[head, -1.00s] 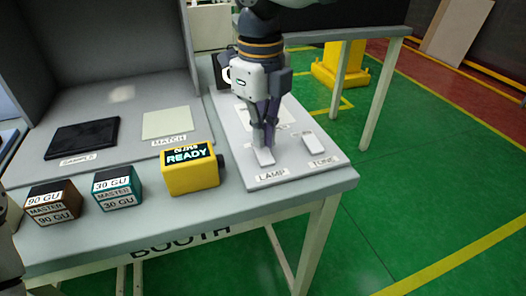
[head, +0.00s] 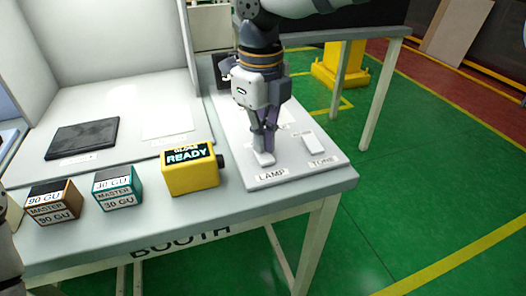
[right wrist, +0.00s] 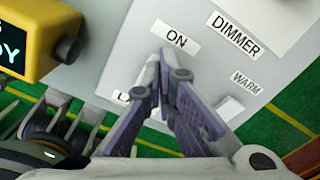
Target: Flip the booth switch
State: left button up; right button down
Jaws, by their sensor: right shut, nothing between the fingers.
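The white LAMP switch (head: 264,160) sits on the pale control panel (head: 236,144) at the right end of the booth table, behind the LAMP label (head: 272,176). My right gripper (head: 264,149) points down with its fingers shut and empty, its tips at the switch. In the right wrist view the shut fingertips (right wrist: 163,62) are by the ON label (right wrist: 176,40), and they hide part of the switch (right wrist: 146,82). Whether they press on it I cannot tell. The booth interior (head: 105,50) is brightly lit. My left gripper is not in view.
The TONE switch (head: 315,144) is close to the right of my fingers. A yellow READY meter (head: 190,172) stands left of the panel. A teal block (head: 118,188) and a brown block (head: 53,202) stand farther left. Green floor is clear at the right.

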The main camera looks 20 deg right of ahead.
jog(key=shift+f, duration=0.15)
notch_tip(320, 180, up, 5)
jog(key=shift+r+p, duration=0.15)
jog(key=shift+p, duration=0.45)
jog(key=shift+r, duration=0.9)
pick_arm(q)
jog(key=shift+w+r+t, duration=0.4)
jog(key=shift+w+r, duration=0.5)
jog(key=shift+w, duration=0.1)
